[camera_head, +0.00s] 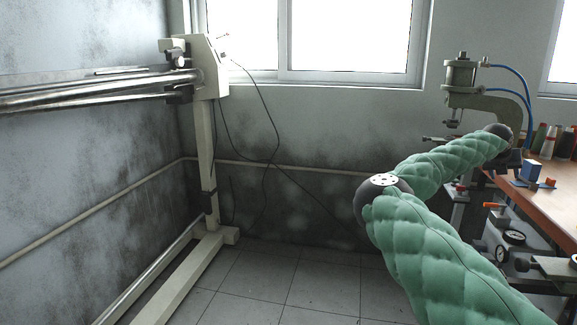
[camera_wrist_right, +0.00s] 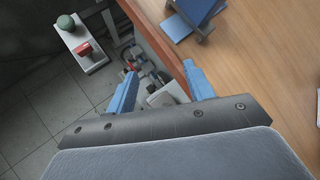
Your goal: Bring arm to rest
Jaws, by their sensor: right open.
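My right arm (camera_head: 430,240), in green padded covering, reaches from the lower right of the head view toward the wooden workbench (camera_head: 555,205). Its far end is by the bench's left edge, below the pneumatic press (camera_head: 460,75). In the right wrist view my right gripper (camera_wrist_right: 160,72) has its two blue fingers spread apart with nothing held between them. It is over the bench's edge, with the bench top on the right and the tiled floor on the left. The gripper's fingers are hard to make out in the head view. My left gripper is not in view.
Gauges (camera_head: 514,237) sit below the bench's edge. A cream stand (camera_head: 205,140) with long metal rails is at left. The middle floor is clear.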

